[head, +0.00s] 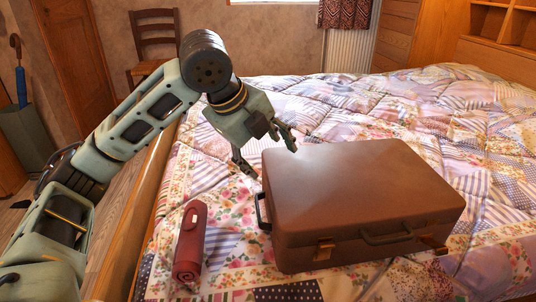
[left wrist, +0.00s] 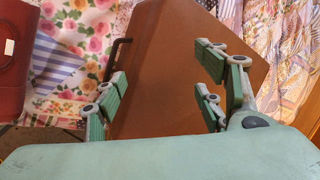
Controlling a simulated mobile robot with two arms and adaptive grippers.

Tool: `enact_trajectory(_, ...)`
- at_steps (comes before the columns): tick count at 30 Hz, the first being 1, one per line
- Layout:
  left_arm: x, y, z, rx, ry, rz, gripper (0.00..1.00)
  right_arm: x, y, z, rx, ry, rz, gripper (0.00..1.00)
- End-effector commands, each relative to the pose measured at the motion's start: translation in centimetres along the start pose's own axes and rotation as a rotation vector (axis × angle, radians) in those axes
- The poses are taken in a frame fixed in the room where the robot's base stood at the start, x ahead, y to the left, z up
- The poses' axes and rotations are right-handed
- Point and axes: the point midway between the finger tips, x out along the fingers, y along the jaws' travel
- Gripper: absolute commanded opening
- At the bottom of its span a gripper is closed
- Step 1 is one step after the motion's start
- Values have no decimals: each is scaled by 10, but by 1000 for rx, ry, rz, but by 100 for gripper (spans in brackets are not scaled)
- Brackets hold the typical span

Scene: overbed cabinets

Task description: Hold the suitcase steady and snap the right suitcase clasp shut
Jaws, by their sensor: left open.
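A brown suitcase (head: 350,190) lies flat on the bed with its lid down; its lid also fills the middle of the left wrist view (left wrist: 165,70). The handle (head: 388,238) is on its front side. The left clasp (head: 323,251) sits upright against the front. The right clasp (head: 431,244) seems to stick outward near the right front corner; its exact state is too small to tell. My left gripper (head: 268,156) is open and empty at the suitcase's back left edge, with its fingers (left wrist: 163,85) spread over the lid. My right gripper is not in view.
A dark red rolled case (head: 190,245) lies on the bed left of the suitcase. A dark side handle (head: 262,211) is on the suitcase's left end. The patchwork quilt (head: 400,105) is clear behind it. The wooden bed edge (head: 140,220) runs along the left.

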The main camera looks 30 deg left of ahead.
Motion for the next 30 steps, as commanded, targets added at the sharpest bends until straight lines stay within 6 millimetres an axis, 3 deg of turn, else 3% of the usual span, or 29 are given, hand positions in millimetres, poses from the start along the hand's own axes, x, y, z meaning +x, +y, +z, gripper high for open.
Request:
enact_trajectory(6, -23, 5, -28, 347, 167, 144, 64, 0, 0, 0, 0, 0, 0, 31)
enact_trajectory(13, -32, 10, -39, 497, 247, 189, 64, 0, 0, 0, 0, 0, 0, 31)
enact_trajectory(30, 35, 27, -52, 501, 249, 191, 64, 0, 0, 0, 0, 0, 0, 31)
